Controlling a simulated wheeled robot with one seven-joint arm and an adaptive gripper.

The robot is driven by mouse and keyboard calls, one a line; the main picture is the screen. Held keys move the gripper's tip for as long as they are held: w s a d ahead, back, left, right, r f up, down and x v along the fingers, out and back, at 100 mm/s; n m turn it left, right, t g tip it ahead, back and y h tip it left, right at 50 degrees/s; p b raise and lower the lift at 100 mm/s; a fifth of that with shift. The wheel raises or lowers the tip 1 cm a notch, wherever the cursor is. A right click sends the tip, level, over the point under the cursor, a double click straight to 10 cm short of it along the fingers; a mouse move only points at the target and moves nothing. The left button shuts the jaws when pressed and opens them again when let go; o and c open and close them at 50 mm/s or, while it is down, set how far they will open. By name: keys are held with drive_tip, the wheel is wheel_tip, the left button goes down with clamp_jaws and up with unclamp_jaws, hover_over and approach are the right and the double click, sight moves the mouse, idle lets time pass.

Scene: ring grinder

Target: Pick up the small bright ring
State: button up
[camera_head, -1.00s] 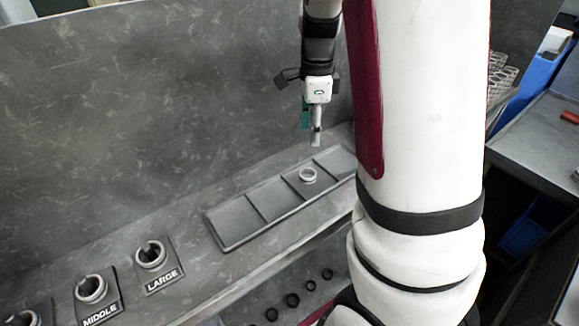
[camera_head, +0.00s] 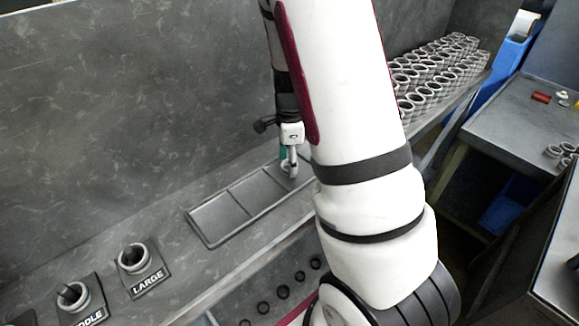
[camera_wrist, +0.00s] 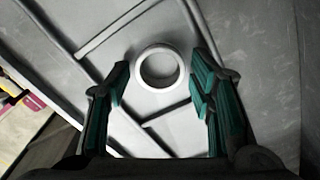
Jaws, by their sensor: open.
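The small bright ring (camera_wrist: 138,68) lies in a compartment of the shallow grey divided tray (camera_wrist: 98,40). In the wrist view it is upper centre, close to a divider. My gripper (camera_wrist: 161,72) is open, with its teal-padded fingers to the left and right of the ring's near side. The ring is not held, and I cannot tell whether a finger touches it. In the head view my gripper (camera_head: 290,169) is low over the far right end of the tray (camera_head: 220,218). My arm hides part of that end, and the ring is hard to make out there.
Holders labelled LARGE (camera_head: 134,258) and MIDDLE (camera_head: 73,297), the latter label partly cut off, stand at the lower left. A grey wall rises behind the tray. Many rings (camera_head: 432,72) stand at the upper right. The tray's other compartments look empty.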

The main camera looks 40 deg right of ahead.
drive_tip(key=shift+f, duration=0.3)
drive_tip(key=c, duration=1)
drive_tip(key=shift+o, duration=0.2)
drive_tip(key=shift+r, duration=0.15)
